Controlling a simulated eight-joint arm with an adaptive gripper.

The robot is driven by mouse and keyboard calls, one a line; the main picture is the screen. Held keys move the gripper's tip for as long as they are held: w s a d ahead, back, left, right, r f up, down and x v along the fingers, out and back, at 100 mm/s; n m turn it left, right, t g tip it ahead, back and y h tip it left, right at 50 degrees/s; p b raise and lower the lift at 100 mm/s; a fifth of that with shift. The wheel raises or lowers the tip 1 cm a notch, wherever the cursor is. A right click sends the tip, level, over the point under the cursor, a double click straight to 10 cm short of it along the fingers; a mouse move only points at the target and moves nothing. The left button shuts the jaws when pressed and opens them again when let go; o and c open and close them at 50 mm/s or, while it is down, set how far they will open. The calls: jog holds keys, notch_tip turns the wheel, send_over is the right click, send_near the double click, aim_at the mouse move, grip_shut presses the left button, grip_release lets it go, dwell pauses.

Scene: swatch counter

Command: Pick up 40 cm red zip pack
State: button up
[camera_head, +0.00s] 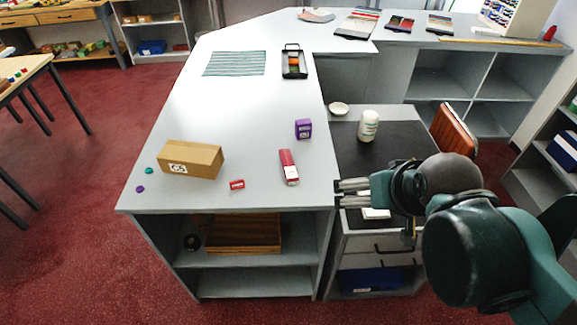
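A long red pack with a white label end (288,167) lies flat on the light grey counter (225,120), near its right edge. A smaller red packet with a white mark (237,184) lies to its left, near the front edge. The print on both is too small to read, so I cannot tell which is the 40 cm zip pack. My gripper (338,193) is at the counter's right edge, to the right of the long red pack and nearer the front. Its fingers point left and are apart, with nothing between them.
A cardboard box (191,160) stands at the front left, beside a teal button (149,170) and a purple one (140,189). A purple box (303,128) stands behind the long red pack. A white jar (368,125) and small bowl (339,108) stand on the dark side surface.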

jog(key=w, duration=0.1)
jog(key=m+g+h+p, duration=0.5)
jog(key=m+g+p, duration=0.1)
jog(key=m+p, duration=1)
send_over(288, 166)
jog(key=a, duration=0.3)
notch_tip(288, 166, down, 5)
jog(key=shift+w+a+r, duration=0.1)
jog(key=shift+w, duration=0.25)
jog(key=shift+y, duration=0.3)
jog(key=shift+x, duration=1.3)
